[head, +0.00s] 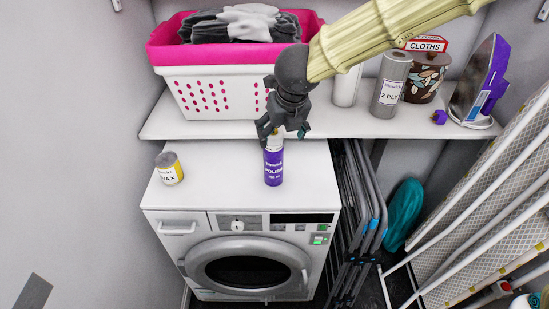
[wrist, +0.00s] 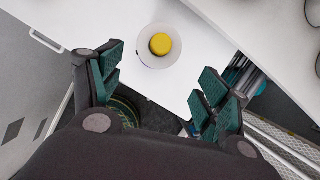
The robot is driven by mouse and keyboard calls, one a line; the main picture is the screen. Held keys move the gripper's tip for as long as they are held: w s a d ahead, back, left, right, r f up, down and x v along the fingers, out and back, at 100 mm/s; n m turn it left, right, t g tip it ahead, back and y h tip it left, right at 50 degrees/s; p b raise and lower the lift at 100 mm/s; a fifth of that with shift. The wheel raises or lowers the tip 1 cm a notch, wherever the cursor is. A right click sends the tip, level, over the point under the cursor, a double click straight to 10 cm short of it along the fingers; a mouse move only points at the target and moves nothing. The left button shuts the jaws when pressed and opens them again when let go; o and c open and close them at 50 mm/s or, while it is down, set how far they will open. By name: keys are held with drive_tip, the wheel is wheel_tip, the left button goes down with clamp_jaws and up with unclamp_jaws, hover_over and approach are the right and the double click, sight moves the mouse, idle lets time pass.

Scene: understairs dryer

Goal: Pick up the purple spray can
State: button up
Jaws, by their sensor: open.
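The purple spray can (head: 273,167), labelled polish, stands upright on the white dryer top. In the wrist view the can (wrist: 160,46) is seen from above, with a yellow top inside a pale round rim. My gripper (head: 283,133) is right above the can in the head view and covers part of its top. In the wrist view my gripper (wrist: 160,90) has its two fingers wide apart, with nothing between the pads. The can lies beyond the fingertips there. I cannot tell whether a finger touches it.
A wax tin (head: 169,168) stands on the dryer top (head: 225,190) to the left. Behind, a shelf (head: 215,129) holds a white and pink laundry basket (head: 205,92), a paper roll (head: 391,85) and an iron (head: 482,82). Folded racks (head: 358,220) stand right of the dryer.

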sight(276, 138)
drive_tip(key=x, duration=0.3)
drive_tip(key=shift+w+a+f, duration=0.1)
drive_tip(key=shift+a+f, duration=0.05)
drive_tip(key=shift+a, duration=0.25)
drive_tip(key=shift+p+x, duration=0.5)
drive_tip(key=shift+x, duration=1.9)
drive_tip(key=shift+w+f, duration=0.2)
drive_tip(key=shift+f, duration=0.1)
drive_tip(key=shift+a, duration=0.1)
drive_tip(key=c, duration=1.7)
